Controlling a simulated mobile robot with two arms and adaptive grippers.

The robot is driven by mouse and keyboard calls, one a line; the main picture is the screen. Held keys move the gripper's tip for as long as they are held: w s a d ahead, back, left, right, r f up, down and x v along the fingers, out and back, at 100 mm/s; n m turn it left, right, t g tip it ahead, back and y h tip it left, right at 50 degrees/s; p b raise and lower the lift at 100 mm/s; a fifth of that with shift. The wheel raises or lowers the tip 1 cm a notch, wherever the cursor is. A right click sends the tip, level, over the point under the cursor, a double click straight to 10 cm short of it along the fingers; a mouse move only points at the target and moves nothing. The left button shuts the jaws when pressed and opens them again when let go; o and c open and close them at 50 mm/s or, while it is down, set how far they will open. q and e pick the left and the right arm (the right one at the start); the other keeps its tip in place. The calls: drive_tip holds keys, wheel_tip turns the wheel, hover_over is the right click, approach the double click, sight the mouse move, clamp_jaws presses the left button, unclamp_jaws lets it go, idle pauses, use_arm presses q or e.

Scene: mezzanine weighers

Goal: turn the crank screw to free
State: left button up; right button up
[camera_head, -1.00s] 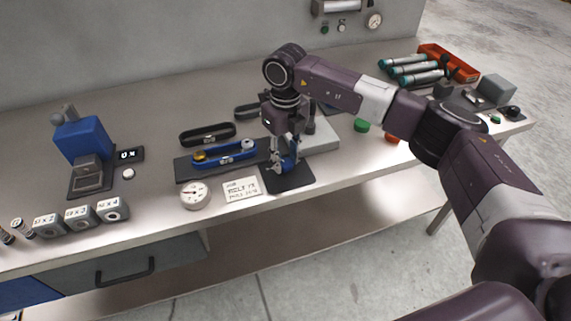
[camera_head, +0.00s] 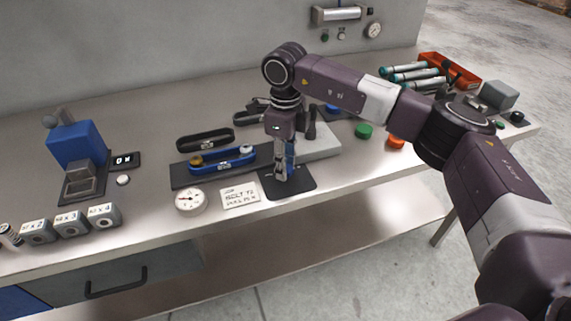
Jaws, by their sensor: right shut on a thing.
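My right gripper (camera_head: 281,178) points straight down over the dark mat (camera_head: 303,184) near the bench's front edge. It is shut on a small part, taken to be the crank screw, which the fingers mostly hide. A blue upright piece (camera_head: 291,158) shows just beside the fingers. The blue belt fixture (camera_head: 222,158), with a brass wheel at its left end and a pale wheel at its right end, lies on a dark base plate (camera_head: 190,178) left of the gripper. My left gripper is out of view.
A dial gauge (camera_head: 191,201) and a label card (camera_head: 240,196) lie in front of the fixture. A black belt (camera_head: 205,138) lies behind it. A grey block (camera_head: 322,143), green button (camera_head: 363,131) and orange button (camera_head: 396,142) stand to the right. A blue press (camera_head: 77,140) stands left.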

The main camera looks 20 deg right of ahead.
drive_tip(key=shift+w+r, duration=0.1)
drive_tip(key=o, duration=1.2)
drive_tip(key=shift+c, duration=0.2)
wheel_tip(320, 180, up, 12)
